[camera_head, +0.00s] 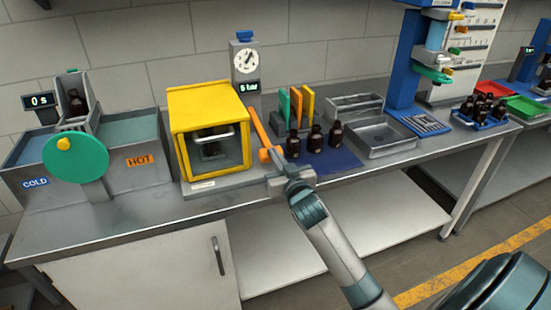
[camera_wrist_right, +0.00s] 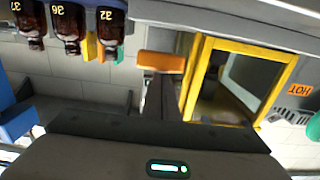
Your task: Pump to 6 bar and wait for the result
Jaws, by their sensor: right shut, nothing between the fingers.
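The yellow pressure chamber (camera_head: 208,130) stands on the bench with its clear-fronted door closed. Something dark and small is inside, too dim to name. Behind it a gauge post carries a round dial (camera_head: 246,60) and a small display (camera_head: 249,87) that seems to read 6 bar. The orange pump lever (camera_head: 260,130) leans beside the chamber's right side. My right gripper (camera_head: 274,172) is shut and empty at the lever's orange handle end; whether it touches cannot be told. The handle also shows in the right wrist view (camera_wrist_right: 162,63), just beyond my fingers. My left gripper is not in view.
Several amber bottles (camera_head: 314,138) stand on a blue mat (camera_head: 338,158) right of the lever. Colored boards (camera_head: 296,105) and metal trays (camera_head: 385,137) lie behind and beside them. A hot-and-cold bath with a teal wheel (camera_head: 75,165) is at left. A blue press (camera_head: 408,60) is at right.

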